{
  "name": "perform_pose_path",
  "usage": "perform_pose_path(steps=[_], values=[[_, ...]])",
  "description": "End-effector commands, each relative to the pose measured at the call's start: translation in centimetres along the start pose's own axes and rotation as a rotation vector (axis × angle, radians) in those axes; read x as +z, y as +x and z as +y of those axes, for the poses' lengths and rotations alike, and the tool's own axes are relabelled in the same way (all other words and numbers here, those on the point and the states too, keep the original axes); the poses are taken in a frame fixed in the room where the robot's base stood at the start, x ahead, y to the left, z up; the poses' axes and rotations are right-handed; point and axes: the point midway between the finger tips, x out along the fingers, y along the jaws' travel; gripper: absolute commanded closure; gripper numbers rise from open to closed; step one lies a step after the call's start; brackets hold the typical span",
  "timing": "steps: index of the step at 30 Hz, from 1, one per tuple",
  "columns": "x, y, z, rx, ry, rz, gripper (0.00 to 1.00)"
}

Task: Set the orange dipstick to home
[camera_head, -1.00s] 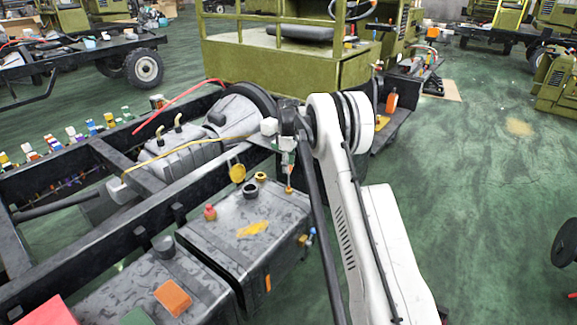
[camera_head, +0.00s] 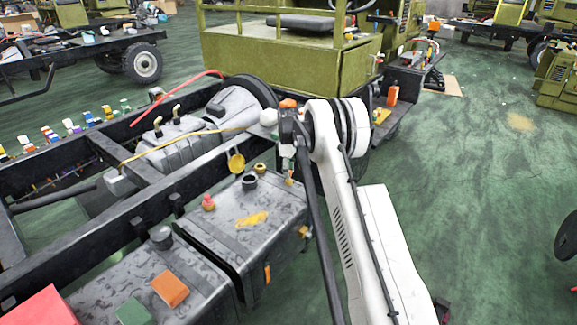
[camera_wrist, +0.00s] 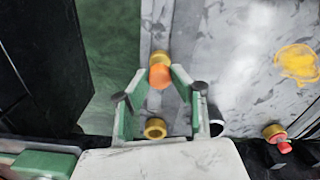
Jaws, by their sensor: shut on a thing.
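In the wrist view an orange ball-shaped head of the dipstick (camera_wrist: 160,77) sits between the fingertips of my gripper (camera_wrist: 158,82). The green-padded fingers are shut on it. A gold collar (camera_wrist: 160,56) lies just beyond the orange head in the picture. A second gold collar (camera_wrist: 155,128) shows between the fingers, nearer the palm. I cannot tell whether the dipstick stands in a collar, as its shaft is hidden. In the head view my arm and wrist hide most of the gripper above the right end of the grey tank (camera_head: 225,225).
The tank top has a red cap (camera_head: 208,202), a dark filler neck (camera_head: 249,182) and a gold fitting (camera_head: 260,168). A yellow cap (camera_head: 236,160) stands beside the black frame rail (camera_head: 110,240). An orange block (camera_head: 170,289) lies nearer on the left. Open green floor is at right.

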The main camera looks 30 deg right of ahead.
Motion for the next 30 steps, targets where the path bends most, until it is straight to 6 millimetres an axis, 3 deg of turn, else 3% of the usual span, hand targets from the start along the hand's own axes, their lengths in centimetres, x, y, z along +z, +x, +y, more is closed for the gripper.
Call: perform_pose_path(steps=[2, 11, 12, 15, 25, 30], values=[[0.0, 1.1, 0.0, 0.000, 0.000, 0.000, 1.00], [0.0, 1.1, -0.1, -0.001, 0.000, -0.001, 1.00], [0.0, 1.2, -0.1, -0.001, 0.000, -0.001, 0.73], [0.0, 1.1, 0.0, -0.001, 0.000, -0.001, 0.60], [0.0, 0.6, 0.0, 0.000, 0.000, 0.000, 0.59], [0.0, -1.4, 0.0, 0.000, 0.000, 0.000, 0.59]])
